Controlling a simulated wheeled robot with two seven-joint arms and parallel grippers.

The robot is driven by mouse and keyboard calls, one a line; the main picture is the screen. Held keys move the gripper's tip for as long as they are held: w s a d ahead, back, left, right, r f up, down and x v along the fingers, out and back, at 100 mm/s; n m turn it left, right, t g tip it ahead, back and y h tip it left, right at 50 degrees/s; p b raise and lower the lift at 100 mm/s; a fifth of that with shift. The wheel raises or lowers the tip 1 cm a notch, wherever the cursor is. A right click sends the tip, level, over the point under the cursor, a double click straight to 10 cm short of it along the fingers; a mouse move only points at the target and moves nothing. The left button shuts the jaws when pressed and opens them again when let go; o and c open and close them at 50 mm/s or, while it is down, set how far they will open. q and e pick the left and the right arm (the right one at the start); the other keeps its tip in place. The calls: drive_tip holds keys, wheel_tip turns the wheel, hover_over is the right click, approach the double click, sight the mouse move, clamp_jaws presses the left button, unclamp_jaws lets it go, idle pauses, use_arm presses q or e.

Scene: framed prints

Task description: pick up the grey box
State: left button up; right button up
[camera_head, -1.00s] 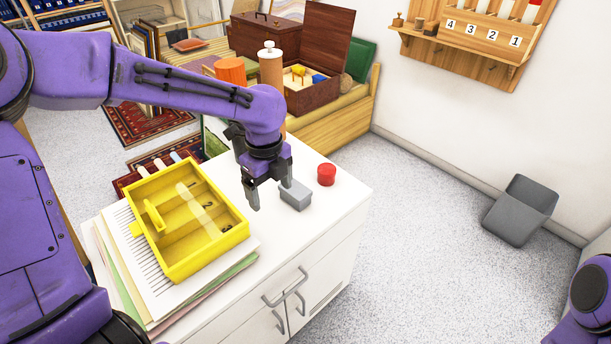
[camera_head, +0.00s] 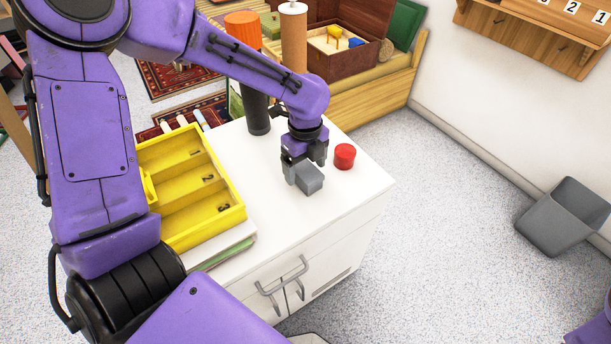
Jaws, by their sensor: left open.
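The small grey box (camera_head: 310,180) sits on the white cabinet top, near its right part. My left gripper (camera_head: 304,172) is open and points down right at the box. One finger shows at the box's left side and the other behind it to the right. The fingers are very close to the box; I cannot tell whether they touch it. My right gripper is out of view.
A red round piece (camera_head: 344,156) stands just right of the gripper. A yellow compartment tray (camera_head: 235,217) lies to the left on papers. A dark cylinder (camera_head: 257,112) stands behind. The white cabinet top (camera_head: 340,205) is clear in front of the box.

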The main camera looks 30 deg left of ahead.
use_arm(q)
drive_tip(key=shift+f, duration=0.95)
drive_tip(key=shift+r, duration=0.1)
drive_tip(key=c, duration=1.1)
drive_tip(key=shift+r, duration=0.15)
